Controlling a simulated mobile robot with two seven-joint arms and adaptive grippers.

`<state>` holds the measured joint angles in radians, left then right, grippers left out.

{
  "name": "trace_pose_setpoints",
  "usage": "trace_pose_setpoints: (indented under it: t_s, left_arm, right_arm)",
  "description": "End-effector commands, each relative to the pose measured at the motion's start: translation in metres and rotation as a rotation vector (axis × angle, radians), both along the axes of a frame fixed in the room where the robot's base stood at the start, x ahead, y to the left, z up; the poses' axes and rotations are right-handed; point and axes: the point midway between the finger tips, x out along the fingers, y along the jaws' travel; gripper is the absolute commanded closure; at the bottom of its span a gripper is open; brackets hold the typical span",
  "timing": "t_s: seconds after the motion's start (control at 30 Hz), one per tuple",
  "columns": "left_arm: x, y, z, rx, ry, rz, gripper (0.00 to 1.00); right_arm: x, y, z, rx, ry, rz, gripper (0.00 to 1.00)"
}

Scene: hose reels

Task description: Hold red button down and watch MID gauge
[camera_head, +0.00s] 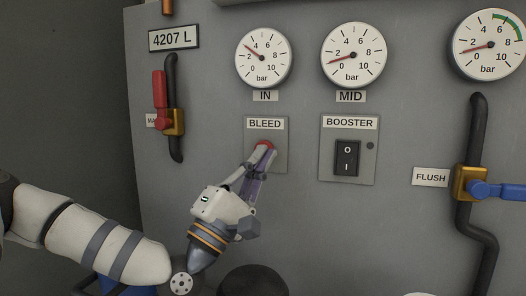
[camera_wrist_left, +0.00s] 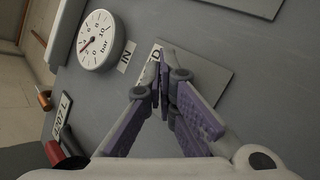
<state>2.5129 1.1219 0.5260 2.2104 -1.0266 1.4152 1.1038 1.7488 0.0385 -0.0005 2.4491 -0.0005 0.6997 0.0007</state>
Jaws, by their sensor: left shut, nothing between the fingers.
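The red button (camera_head: 266,145) is on the BLEED plate (camera_head: 279,160); only its upper part shows above my fingertips. My left gripper (camera_head: 260,153) is shut and empty, with its tips at the button from below; they appear to touch it, but how far it is pressed I cannot tell. In the left wrist view the shut fingertips (camera_wrist_left: 162,80) cover the button. The MID gauge (camera_head: 354,55) is round and white, up and right of the button; its red needle points between 0 and 2 bar. My right gripper is not in view.
The IN gauge (camera_head: 263,57) reads about 3 bar. The BOOSTER rocker switch (camera_head: 347,158) sits right of the BLEED plate, beside a dark lamp (camera_head: 370,145). A red-handled valve (camera_head: 160,90) is at left. A blue-handled FLUSH valve (camera_head: 495,190) and third gauge (camera_head: 489,45) are at right.

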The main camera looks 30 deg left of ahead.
Motion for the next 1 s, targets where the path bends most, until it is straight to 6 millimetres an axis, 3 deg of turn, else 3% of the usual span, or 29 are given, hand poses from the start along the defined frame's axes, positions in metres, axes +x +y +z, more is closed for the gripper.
trace_pose_setpoints:
  t_s: [1.0]
  left_arm:
    - [0.012, 0.003, 0.0, 0.0, 0.0, 0.0, 1.0]
  right_arm:
    - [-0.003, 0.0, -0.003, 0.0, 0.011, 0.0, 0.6]
